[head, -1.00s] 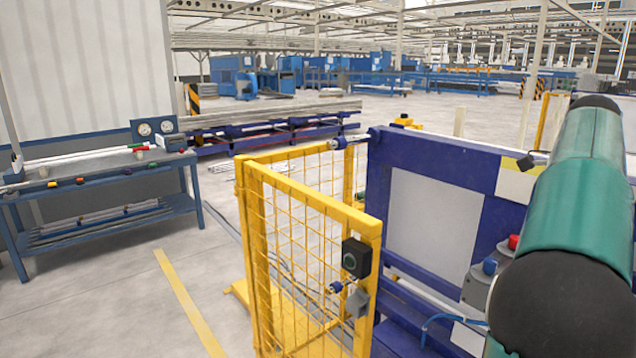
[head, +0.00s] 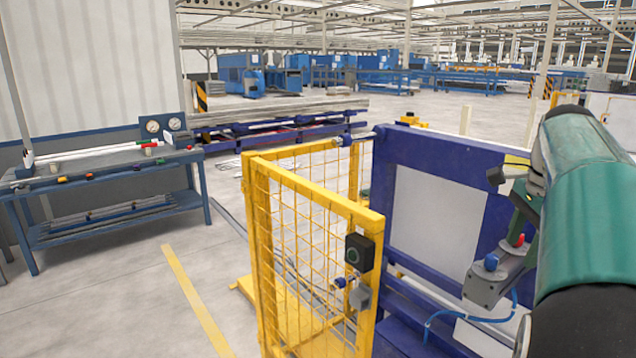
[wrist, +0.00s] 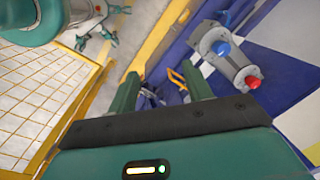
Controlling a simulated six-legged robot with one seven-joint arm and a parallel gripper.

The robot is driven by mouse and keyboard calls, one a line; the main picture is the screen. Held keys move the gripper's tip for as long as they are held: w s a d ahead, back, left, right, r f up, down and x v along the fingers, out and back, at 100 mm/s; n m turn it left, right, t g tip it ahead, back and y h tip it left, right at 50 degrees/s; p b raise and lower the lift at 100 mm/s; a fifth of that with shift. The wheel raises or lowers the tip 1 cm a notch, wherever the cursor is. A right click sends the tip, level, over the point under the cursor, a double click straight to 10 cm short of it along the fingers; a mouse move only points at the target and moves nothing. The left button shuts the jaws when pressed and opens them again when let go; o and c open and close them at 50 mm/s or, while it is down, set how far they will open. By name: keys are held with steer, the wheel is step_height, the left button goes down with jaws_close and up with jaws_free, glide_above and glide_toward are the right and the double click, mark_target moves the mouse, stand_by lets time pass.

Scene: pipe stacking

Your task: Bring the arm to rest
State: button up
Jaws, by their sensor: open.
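My gripper (wrist: 164,86) shows in the wrist view with its two green fingers apart and nothing between them. It points down past a blue machine frame (head: 392,150) and a yellow mesh guard (head: 312,240). The guard's mesh also shows at the left of the wrist view (wrist: 35,95). My teal and black arm (head: 590,210) is folded along the right side of the head view. The fingers cannot be made out clearly in the head view.
A blue workbench (head: 110,168) stands at left.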

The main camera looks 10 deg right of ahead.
steer(key=a+f+n+t, duration=0.25)
steer(key=a+n, duration=0.55)
steer(key=a, duration=0.6)
steer(key=s+a+f+n+t, duration=0.1)
steer(key=s+a+f+n, duration=0.3)
steer(key=a, duration=0.5)
steer(key=s+a+f+n, duration=0.5)
steer(key=a+f+n, duration=0.3)
steer(key=a+n, duration=0.1)
steer(key=shift+s+a+f+t, duration=0.25)
steer(key=shift+a+t, duration=0.1)
steer(key=shift+a, duration=0.4)
steer(key=c, duration=0.3)
steer(key=shift+a, duration=0.1)
